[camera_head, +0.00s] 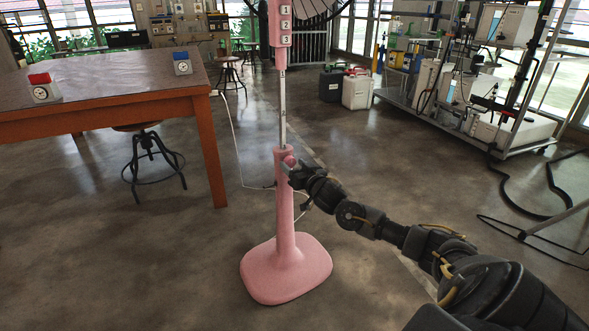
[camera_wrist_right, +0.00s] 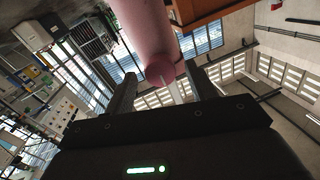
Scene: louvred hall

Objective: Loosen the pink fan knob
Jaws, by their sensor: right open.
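The pink fan (camera_head: 287,235) stands upright on the floor on a wide pink base, with a thin metal pole above its pink lower tube. Its round pink knob (camera_head: 289,161) sits on the side near the top of that tube. My right gripper (camera_head: 289,169) is at the knob, coming from the right. In the right wrist view the knob (camera_wrist_right: 160,70) lies between the tips of the two open fingers of my right gripper (camera_wrist_right: 160,80). I cannot tell whether either finger touches it. My left gripper is not in view.
A wooden table (camera_head: 120,105) with two small dial boxes, one red-topped (camera_head: 43,88) and one blue (camera_head: 182,63), stands at the left. A stool (camera_head: 150,160) is beneath it. A metal cart (camera_head: 480,110) with equipment is at the right. A thin cable runs behind the fan.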

